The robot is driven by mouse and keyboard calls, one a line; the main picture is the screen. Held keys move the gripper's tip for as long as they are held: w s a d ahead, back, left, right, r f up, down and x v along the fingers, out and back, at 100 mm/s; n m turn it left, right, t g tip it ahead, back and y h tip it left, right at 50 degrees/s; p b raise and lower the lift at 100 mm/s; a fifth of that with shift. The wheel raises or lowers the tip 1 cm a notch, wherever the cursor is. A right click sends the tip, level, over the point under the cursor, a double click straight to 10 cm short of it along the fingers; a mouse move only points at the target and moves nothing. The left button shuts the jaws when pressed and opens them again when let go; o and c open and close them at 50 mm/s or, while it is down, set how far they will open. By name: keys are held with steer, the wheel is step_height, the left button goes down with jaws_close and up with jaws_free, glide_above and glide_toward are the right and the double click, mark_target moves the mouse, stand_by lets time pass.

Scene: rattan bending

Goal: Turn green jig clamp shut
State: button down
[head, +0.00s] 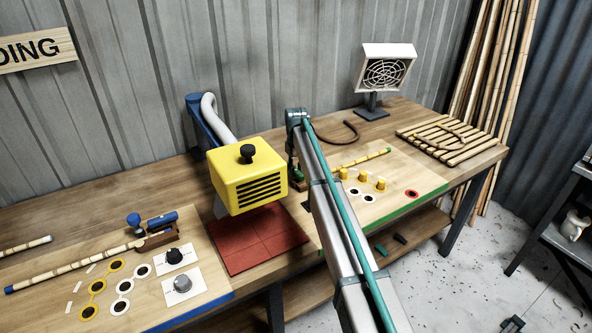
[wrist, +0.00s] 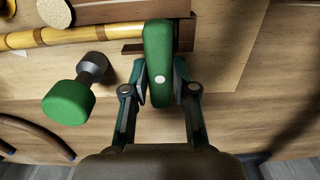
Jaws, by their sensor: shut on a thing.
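The green jig clamp shows in the wrist view as an upright rounded green lever (wrist: 158,60) with a pale pivot dot. My gripper (wrist: 160,78) has one finger on each side of the lever and is shut on it. A green knob (wrist: 68,102) on a dark stem lies left of it. A rattan pole (wrist: 90,33) runs behind the lever into a brown wooden block. In the head view my gripper (head: 293,160) is at the jig beside the yellow box, partly hidden by my arm. A little green of the clamp (head: 298,175) shows there.
A yellow heater box (head: 248,175) stands close left, above a red mat (head: 258,238). Yellow pegs (head: 363,174) stand on the right board. A fan (head: 386,75) stands behind. A blue jig (head: 155,228) with another pole is at left.

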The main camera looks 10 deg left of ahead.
mark_target(296, 170)
steer(key=c, duration=0.9)
jaws_free()
step_height(296, 170, up, 12)
steer(key=shift+r, duration=0.1)
